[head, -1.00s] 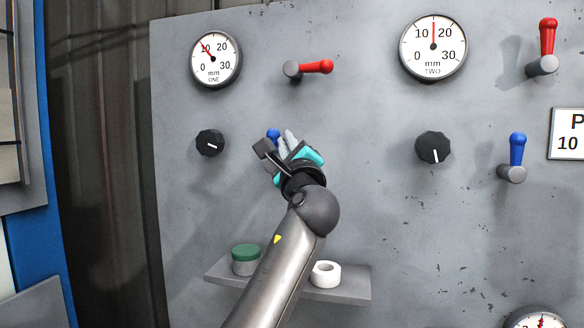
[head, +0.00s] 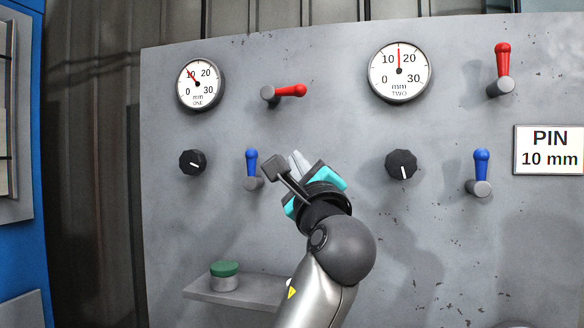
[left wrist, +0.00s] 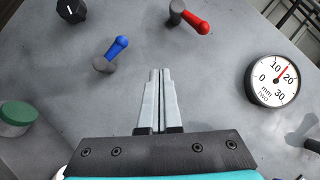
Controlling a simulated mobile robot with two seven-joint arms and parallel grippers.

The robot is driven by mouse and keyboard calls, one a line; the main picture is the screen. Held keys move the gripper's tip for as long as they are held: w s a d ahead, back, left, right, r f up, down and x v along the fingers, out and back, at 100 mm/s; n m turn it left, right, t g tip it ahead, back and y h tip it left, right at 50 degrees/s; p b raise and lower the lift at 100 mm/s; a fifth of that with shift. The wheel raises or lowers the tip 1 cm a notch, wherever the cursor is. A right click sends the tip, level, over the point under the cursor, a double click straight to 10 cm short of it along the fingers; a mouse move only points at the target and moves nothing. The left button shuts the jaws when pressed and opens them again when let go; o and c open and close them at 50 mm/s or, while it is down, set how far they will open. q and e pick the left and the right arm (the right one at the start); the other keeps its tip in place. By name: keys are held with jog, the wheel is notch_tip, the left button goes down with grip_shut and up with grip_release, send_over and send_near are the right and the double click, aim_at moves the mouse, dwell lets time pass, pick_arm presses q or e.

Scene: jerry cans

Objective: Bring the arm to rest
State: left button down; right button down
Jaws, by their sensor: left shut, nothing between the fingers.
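My left gripper (head: 300,162) is in front of the grey panel (head: 340,130), between the left blue lever and the right black knob. It also shows in the left wrist view (left wrist: 160,75), with its two pale fingers together and nothing between them. The left blue lever (head: 251,165) points up, to the left of the fingers in the head view and apart from them in the left wrist view (left wrist: 117,48). My left arm (head: 325,285) comes up from the bottom of the head view. My right gripper is not in view.
Red levers (head: 290,91) (head: 502,65), a right blue lever (head: 481,168), black knobs (head: 192,162) (head: 401,165) and gauges (head: 201,84) (head: 399,71) stick out from the panel. A shelf (head: 240,289) holds a green-lidded jar (head: 224,276). A sign (head: 549,149) reads PIN 10 mm.

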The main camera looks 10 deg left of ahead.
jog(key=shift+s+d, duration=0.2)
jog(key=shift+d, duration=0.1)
